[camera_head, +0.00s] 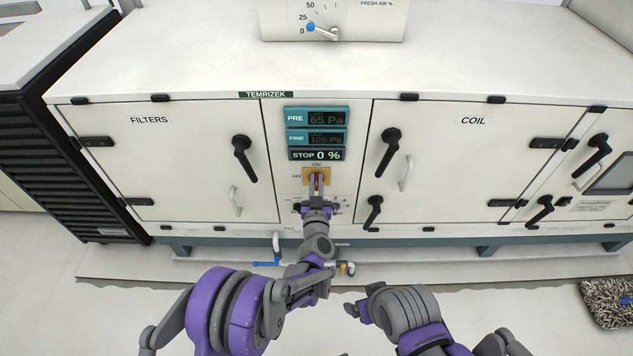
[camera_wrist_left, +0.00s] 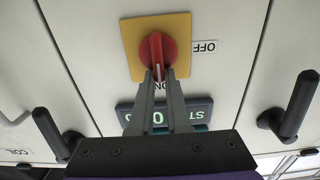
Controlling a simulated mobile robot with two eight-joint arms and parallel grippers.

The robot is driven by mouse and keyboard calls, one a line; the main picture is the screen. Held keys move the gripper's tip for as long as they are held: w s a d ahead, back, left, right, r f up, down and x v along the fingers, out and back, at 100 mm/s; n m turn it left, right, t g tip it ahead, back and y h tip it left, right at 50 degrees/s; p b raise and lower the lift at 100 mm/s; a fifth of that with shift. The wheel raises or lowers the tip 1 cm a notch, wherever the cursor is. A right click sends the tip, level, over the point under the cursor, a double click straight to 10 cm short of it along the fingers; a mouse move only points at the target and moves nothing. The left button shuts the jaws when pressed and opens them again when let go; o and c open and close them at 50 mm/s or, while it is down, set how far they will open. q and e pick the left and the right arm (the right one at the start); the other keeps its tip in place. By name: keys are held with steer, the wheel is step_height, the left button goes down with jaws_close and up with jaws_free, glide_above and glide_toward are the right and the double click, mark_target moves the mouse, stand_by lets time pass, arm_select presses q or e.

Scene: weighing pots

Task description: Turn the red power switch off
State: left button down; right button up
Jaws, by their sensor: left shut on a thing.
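The red power switch (camera_wrist_left: 157,50) is a rotary knob on a yellow square plate (camera_wrist_left: 128,35) on the cabinet front. The left wrist view shows it upside down. The white line on its handle points at the ON label, with the OFF label (camera_wrist_left: 204,47) off to the side. In the head view the yellow plate (camera_head: 308,174) sits below the display, and my gripper partly covers the knob. My left gripper (camera_wrist_left: 159,76) is shut on the red handle, one finger on each side.
The display (camera_head: 316,155) above the switch reads STOP 0 %. Black door handles stand out on both sides, on the FILTERS door (camera_head: 243,157) and the COIL door (camera_head: 390,150). Pipes with a blue valve (camera_head: 267,263) run low in front of the cabinet.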

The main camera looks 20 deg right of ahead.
stand_by(0.4)
arm_select(q)
steer(key=n+b, duration=0.1)
steer(key=n, duration=0.3)
steer(key=a+f+n+b, duration=0.1)
steer(key=n+b, duration=0.1)
steer(key=n, duration=0.3)
steer(key=a+n+b, duration=0.1)
steer(key=n, duration=0.3)
steer(key=shift+w+a+f+n, duration=0.15)
steer(key=shift+w+f+n, duration=0.2)
steer(key=shift+f+n, duration=0.05)
steer(key=shift+a+f+n+b, duration=0.15)
steer(key=shift+n+b, duration=0.35)
steer(key=shift+n, duration=0.55)
steer(key=shift+d+f+n+b, duration=0.1)
steer(key=shift+f+n+b, duration=0.25)
steer(key=shift+n, duration=0.7)
steer(key=shift+r, duration=0.1)
steer(key=c, duration=0.9)
jaws_free()
